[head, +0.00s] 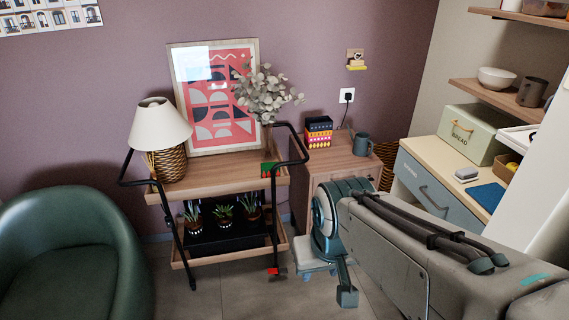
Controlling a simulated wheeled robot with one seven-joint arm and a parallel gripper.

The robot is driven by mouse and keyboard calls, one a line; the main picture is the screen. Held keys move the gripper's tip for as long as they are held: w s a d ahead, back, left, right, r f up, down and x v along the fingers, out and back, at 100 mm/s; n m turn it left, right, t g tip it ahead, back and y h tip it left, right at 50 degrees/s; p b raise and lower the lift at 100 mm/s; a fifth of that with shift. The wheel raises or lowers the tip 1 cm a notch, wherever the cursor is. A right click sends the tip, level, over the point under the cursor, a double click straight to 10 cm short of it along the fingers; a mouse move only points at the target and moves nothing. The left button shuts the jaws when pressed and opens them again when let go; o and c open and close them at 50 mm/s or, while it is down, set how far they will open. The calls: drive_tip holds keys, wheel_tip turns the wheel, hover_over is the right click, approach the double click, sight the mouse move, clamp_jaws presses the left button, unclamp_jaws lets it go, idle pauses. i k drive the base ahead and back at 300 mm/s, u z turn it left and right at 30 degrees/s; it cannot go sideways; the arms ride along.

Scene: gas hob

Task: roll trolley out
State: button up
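The trolley (225,177) stands against the mauve wall left of centre in the head view. It has two wooden tiers and a black tube frame with raised handles at both ends. A green patch (268,168) shows at its upper right front corner and a red piece (275,271) by its lower right front leg. A lamp (160,135) stands on the top tier. Potted plants (223,212) stand on the lower tier. My arm reaches in from the right, its far end right of the trolley and apart from it. I cannot make out the fingers or their opening.
A green armchair (72,255) stands close left of the trolley. A wooden cabinet (338,163) with a mug and patterned boxes stands to its right. A framed picture (217,95) and grey-green foliage (262,95) are at its back. Grey floor (215,295) is open in front.

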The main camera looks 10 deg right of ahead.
sight(223, 151)
drive_tip(key=u, duration=0.45)
drive_tip(key=i, duration=1.2)
drive_tip(key=z, duration=0.5)
